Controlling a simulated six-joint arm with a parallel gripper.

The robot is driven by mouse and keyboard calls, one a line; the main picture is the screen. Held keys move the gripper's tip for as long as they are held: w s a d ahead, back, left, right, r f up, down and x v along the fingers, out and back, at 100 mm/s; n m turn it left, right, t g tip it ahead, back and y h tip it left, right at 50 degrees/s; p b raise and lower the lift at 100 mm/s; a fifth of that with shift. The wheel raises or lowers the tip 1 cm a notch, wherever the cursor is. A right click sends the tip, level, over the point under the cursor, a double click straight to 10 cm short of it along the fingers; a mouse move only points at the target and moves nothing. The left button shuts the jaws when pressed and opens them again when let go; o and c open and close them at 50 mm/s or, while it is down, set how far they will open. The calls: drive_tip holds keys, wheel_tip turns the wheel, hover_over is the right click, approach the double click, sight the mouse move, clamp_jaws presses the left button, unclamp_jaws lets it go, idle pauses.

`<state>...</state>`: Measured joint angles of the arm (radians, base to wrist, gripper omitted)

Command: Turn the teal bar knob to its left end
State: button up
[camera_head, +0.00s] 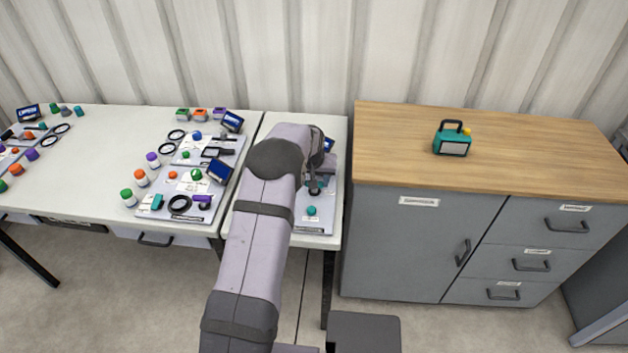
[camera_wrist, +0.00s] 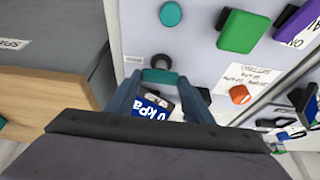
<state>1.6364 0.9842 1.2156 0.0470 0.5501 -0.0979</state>
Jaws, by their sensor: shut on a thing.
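The teal bar knob (camera_wrist: 160,76) is between the fingertips of my gripper (camera_wrist: 160,80) in the wrist view, on a pale panel (camera_wrist: 195,60). My gripper is shut on it, with a finger at each end of the bar. A dark round part (camera_wrist: 161,62) shows just beyond the bar. In the head view my gripper (camera_head: 315,187) is low over the panel on the narrow table, and my arm hides much of that panel. The knob's turn angle and end marks cannot be read.
A teal round knob (camera_wrist: 171,13), a green block (camera_wrist: 242,31), a purple part (camera_wrist: 300,22) and an orange knob (camera_wrist: 240,94) are nearby. A kPa display (camera_wrist: 150,105) lies between the fingers. A wooden-topped cabinet (camera_head: 400,140) stands to the right in the head view.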

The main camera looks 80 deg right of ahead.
idle(0.4)
drive_tip(key=o, duration=1.1)
drive_tip(key=shift+c, duration=0.2)
drive_tip(key=b+v, duration=0.2)
drive_tip(key=v, duration=0.5)
drive_tip(key=shift+r, duration=0.15)
drive_tip(key=shift+a, duration=0.15)
